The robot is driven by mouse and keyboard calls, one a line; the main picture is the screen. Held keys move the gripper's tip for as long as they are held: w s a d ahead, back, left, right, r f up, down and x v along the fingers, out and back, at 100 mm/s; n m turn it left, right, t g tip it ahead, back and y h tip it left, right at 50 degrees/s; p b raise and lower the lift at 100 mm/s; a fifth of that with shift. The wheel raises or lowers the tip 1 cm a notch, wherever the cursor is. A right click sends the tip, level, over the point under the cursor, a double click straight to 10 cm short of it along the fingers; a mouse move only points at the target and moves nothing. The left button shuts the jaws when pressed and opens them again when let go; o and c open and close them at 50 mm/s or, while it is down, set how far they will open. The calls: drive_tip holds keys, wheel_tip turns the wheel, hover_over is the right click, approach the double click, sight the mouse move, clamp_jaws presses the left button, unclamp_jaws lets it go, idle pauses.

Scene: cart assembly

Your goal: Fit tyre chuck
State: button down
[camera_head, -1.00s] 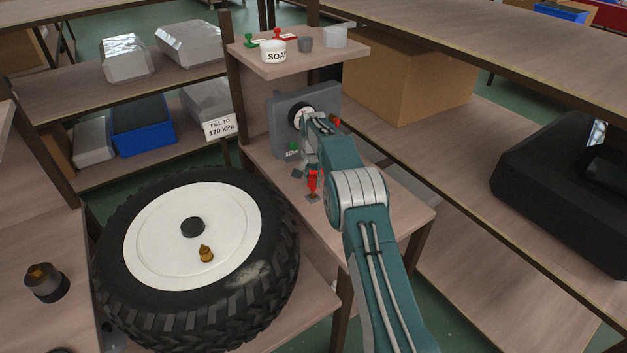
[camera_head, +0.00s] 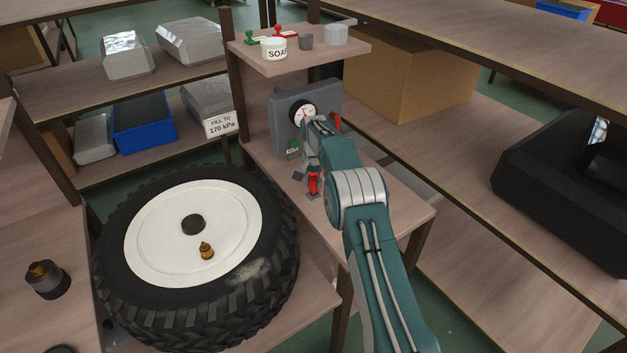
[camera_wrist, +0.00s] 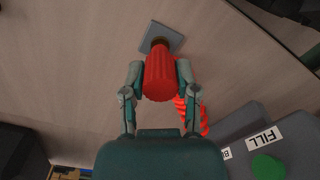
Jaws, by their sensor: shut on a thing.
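The red tyre chuck (camera_wrist: 160,76) stands on a small grey square plate (camera_wrist: 150,34) on the wooden bench, with a dark brassy end at the plate. My gripper (camera_wrist: 160,84) is shut on it, one finger on each side. In the head view the red chuck (camera_head: 314,184) shows partly behind my gripper (camera_head: 308,178), low over the bench. The tyre (camera_head: 275,285) lies flat at the left on a lower shelf, with a white rim (camera_head: 150,240) and a brass valve (camera_head: 206,251) standing up from it.
A grey inflator box (camera_head: 283,130) with a round gauge (camera_head: 301,112) stands behind my gripper. A coiled red hose (camera_wrist: 198,118) lies beside the chuck. A shelf with a soap tub (camera_head: 274,50) is above. A cardboard box (camera_head: 405,85) is at the right.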

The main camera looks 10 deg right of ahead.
drive_tip(key=shift+f, duration=0.4)
drive_tip(key=shift+c, duration=1.4)
unclamp_jaws()
wheel_tip(320, 180, up, 12)
drive_tip(key=shift+f, duration=0.1)
